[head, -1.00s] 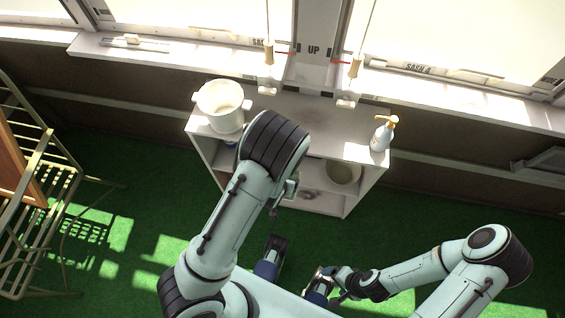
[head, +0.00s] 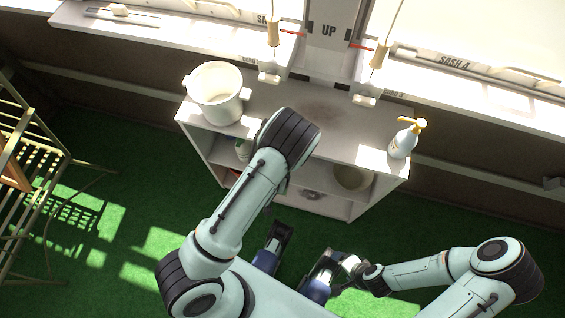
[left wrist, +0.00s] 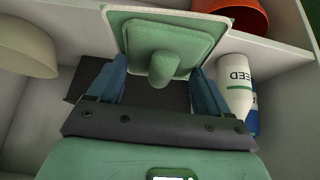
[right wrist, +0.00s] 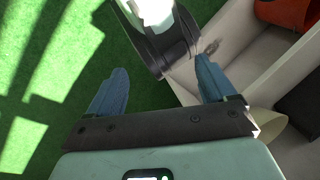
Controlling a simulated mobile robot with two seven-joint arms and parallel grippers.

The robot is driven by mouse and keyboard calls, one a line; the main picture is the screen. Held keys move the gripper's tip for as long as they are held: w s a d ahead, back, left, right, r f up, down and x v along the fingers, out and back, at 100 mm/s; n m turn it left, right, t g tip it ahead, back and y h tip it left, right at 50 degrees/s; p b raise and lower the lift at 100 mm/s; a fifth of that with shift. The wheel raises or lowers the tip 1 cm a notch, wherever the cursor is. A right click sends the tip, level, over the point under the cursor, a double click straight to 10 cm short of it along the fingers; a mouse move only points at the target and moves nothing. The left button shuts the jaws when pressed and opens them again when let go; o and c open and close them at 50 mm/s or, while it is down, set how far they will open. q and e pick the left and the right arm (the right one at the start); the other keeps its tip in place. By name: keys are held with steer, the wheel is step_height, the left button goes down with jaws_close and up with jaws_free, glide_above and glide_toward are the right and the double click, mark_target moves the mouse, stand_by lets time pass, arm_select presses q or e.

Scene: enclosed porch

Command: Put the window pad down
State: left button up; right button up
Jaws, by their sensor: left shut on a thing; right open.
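The window pad (left wrist: 165,45) is a pale green square plate with a rounded knob, seen in the left wrist view. My left gripper (left wrist: 158,68) is shut on its knob, with a blue finger on each side. In the head view my left arm hides the pad and gripper. My right gripper (right wrist: 160,65) is open and empty, over green floor beside the shelf unit.
The white shelf unit (head: 305,198) stands below the windows. A white pot (head: 214,95) and pump bottle (head: 403,142) stand on top. Inside are a cream bowl (left wrist: 25,48), a white bottle (left wrist: 235,88) and an orange-red container (left wrist: 245,14). A metal chair (head: 25,170) stands left.

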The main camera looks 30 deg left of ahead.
arm_select(q)
steer(key=w+f, duration=0.1)
steer(key=w, duration=0.1)
steer(key=w+a+b, duration=0.1)
steer(key=w, duration=0.2)
steer(key=w+a+f, duration=0.1)
steer(key=w, duration=0.1)
steer(key=shift+w+f+b, duration=0.3)
steer(key=shift+w+f, duration=0.05)
steer(key=shift+w+f+b, duration=0.2)
steer(key=shift+f+b, duration=0.6)
steer(key=shift+f, duration=1.35)
arm_select(e)
steer(key=w+d+f+t, duration=0.1)
steer(key=w+d+f, duration=0.1)
steer(key=w, duration=0.3)
steer(key=shift+d+f+t+h, duration=0.3)
steer(key=shift+f+h, duration=0.1)
steer(key=shift+f, duration=0.5)
arm_select(q)
steer(key=shift+f, duration=0.2)
steer(key=o, duration=0.8)
steer(key=shift+o, duration=0.3)
arm_select(e)
steer(key=shift+w+f, duration=0.1)
steer(key=shift+w, duration=0.05)
arm_select(q)
steer(key=shift+r, duration=0.1)
